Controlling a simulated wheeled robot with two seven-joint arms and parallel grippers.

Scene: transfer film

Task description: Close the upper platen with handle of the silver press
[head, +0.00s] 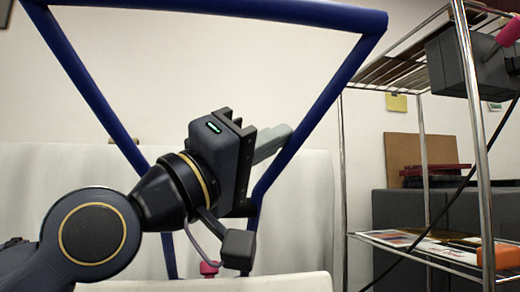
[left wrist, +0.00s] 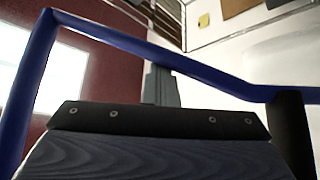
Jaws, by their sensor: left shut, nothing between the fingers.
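A large blue tubular bar frame (head: 240,8), which looks like the press's handle, stands raised across the head view, with a top bar and sloping sides. It also shows in the left wrist view (left wrist: 160,55), spanning the picture beyond my fingers. My left gripper (head: 284,136) is shut and empty, its pale fingers near the frame's right sloping bar. Whether they touch it I cannot tell. A pale panel (head: 300,200) stands behind the arm, and a pale edge lies at the bottom; I cannot tell which is the platen. My right gripper is not in view.
A chrome wire rack (head: 474,130) stands at the right, with papers (head: 420,243) and an orange item (head: 500,256) on its lower shelf. A grey box (head: 452,62) with a pink part hangs at upper right. A black cable runs down past the rack.

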